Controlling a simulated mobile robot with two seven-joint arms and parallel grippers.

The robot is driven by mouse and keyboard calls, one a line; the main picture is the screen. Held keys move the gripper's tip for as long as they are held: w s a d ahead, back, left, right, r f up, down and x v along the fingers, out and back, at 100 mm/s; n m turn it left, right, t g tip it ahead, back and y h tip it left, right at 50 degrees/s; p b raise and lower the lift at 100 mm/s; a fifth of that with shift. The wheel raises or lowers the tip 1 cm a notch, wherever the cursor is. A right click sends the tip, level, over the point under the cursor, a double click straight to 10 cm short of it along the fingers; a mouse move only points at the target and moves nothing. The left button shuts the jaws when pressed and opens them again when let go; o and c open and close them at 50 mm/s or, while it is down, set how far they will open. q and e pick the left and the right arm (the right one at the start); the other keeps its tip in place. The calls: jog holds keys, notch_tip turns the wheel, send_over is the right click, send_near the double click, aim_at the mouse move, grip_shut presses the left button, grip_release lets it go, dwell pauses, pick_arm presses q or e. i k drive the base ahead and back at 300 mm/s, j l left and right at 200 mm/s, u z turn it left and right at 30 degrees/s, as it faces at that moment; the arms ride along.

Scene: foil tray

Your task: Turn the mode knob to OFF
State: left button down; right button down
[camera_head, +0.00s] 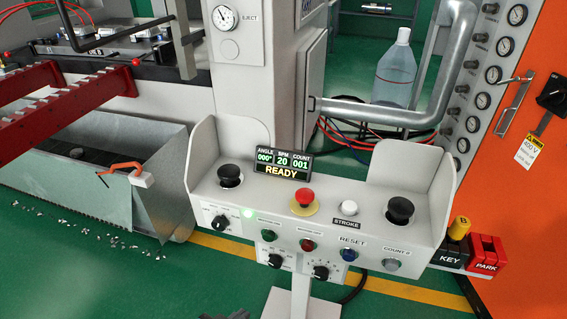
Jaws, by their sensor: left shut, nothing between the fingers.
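The control console (330,215) stands in the middle of the view on a pale post. A black rotary knob (220,222) sits on a white plate at the left of its front face. Two more black knobs, a left one (275,260) and a right one (321,272), sit on lower plates. The small print around the knobs is too fine to read, so I cannot tell which is the mode knob or its setting. Only the dark tip of my left gripper (237,314) shows at the bottom edge, shut and empty, below and apart from the knobs. My right gripper is not seen.
The console carries a red mushroom button (304,197), two black palm buttons, several coloured buttons and a display (283,165) reading READY. A yellow key (459,228) and red PARK block (486,251) are at its right. A metal scrap bin (125,185) stands left.

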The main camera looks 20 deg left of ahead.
aim_at(219, 223)
jog(key=u, duration=1)
